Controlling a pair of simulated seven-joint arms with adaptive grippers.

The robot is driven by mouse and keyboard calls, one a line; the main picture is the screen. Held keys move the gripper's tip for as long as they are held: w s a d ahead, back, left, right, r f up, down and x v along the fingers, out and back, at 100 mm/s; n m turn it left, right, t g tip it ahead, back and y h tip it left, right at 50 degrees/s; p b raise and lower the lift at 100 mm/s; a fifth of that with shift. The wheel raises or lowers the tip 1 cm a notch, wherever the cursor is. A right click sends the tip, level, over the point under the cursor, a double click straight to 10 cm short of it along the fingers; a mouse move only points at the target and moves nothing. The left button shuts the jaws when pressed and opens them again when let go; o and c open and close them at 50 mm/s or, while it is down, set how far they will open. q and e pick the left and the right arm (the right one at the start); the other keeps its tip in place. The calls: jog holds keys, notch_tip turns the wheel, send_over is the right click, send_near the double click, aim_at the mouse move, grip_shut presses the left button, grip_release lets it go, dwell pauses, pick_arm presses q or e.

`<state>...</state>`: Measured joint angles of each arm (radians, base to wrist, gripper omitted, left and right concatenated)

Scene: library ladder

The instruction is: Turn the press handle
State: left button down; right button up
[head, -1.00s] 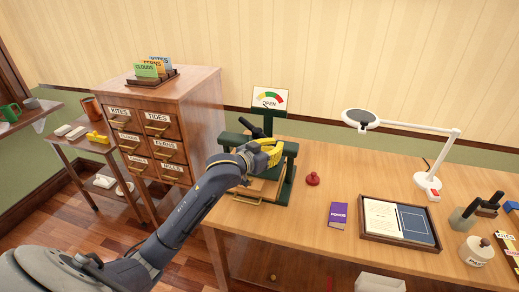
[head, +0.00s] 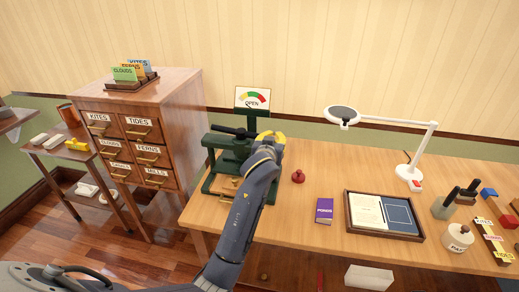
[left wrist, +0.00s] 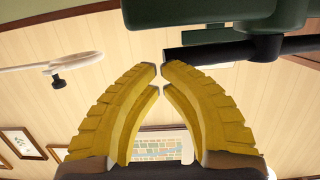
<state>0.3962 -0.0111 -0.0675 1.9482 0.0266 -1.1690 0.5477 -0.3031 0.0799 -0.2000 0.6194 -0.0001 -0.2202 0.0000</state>
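The green press (head: 215,182) stands at the left end of the wooden table. Its black handle bar (head: 228,129) lies roughly level across the top, with a round knob at its left end. My left gripper (head: 279,137) is at the press's right side, near the bar's right end, and partly hides the frame. In the left wrist view, its yellow fingers (left wrist: 160,72) have their tips almost together, with nothing seen between them. The handle bar (left wrist: 225,50) passes just beyond the tips; whether they touch is unclear. My right gripper is not in view.
A red knobbed object (head: 298,176), a purple book (head: 324,210), a framed tray (head: 383,238) and a white lamp (head: 410,172) are to the right. A drawer cabinet (head: 140,125) stands left of the table.

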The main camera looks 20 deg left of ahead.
pick_arm(q)
jog(key=shift+w, duration=0.8)
